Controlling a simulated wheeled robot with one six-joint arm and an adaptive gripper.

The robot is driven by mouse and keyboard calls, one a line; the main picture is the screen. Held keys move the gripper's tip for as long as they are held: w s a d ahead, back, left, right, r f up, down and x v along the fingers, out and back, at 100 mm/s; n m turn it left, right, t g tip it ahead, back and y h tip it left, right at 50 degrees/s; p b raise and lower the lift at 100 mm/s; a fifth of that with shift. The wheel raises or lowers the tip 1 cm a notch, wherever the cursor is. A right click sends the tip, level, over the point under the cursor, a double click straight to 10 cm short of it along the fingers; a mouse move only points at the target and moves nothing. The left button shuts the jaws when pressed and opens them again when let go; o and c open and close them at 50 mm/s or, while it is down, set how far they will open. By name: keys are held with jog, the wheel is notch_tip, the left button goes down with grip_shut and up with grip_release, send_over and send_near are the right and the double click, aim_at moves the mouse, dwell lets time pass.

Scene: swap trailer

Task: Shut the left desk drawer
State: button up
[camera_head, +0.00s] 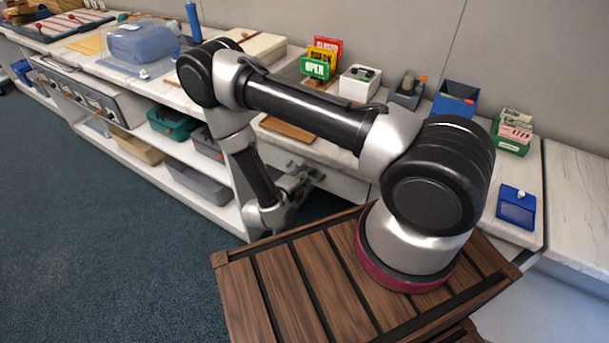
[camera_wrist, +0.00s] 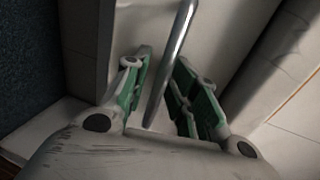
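My gripper (camera_head: 298,178) is low in front of the white desk, partly hidden by my own arm in the head view. In the wrist view its two green-padded fingers (camera_wrist: 163,75) are apart. A slim metal handle bar (camera_wrist: 173,58) runs between them, with a visible gap on each side. Pale drawer and desk panels (camera_wrist: 130,30) lie behind the bar. In the head view a pale drawer front (camera_head: 338,181) shows beside the gripper below the desktop. How far the left drawer stands out cannot be told.
The desktop carries coloured signs (camera_head: 318,62), a white box (camera_head: 359,83), a blue bin (camera_head: 456,98) and a green card holder (camera_head: 512,138). Open shelves with grey bins (camera_head: 199,181) stand left of the gripper. The dark carpet (camera_head: 100,230) at left is clear.

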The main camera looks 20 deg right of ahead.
dwell(0.3)
jog(key=v, duration=1.2)
jog(key=s+d+r+m+g+h, duration=0.25)
jog(key=s+d+m, duration=0.2)
jog(key=m, duration=0.35)
jog(key=s+d+r+m+y, duration=0.4)
jog(key=r+m, duration=0.7)
jog(key=r, duration=0.3)
jog(key=s+d+r+m+g+y, duration=0.1)
jog(key=s+d+r+m+y, duration=0.2)
jog(key=r+m, duration=0.9)
jog(key=s+d+r+m+g+y, duration=0.1)
jog(key=s+d+r+m+y, duration=0.3)
jog(key=r+m, duration=0.8)
notch_tip(320, 180, up, 5)
jog(key=d+y, duration=0.2)
jog(key=y, duration=0.2)
jog(key=shift+s+d, duration=0.25)
jog(key=shift+s, duration=0.1)
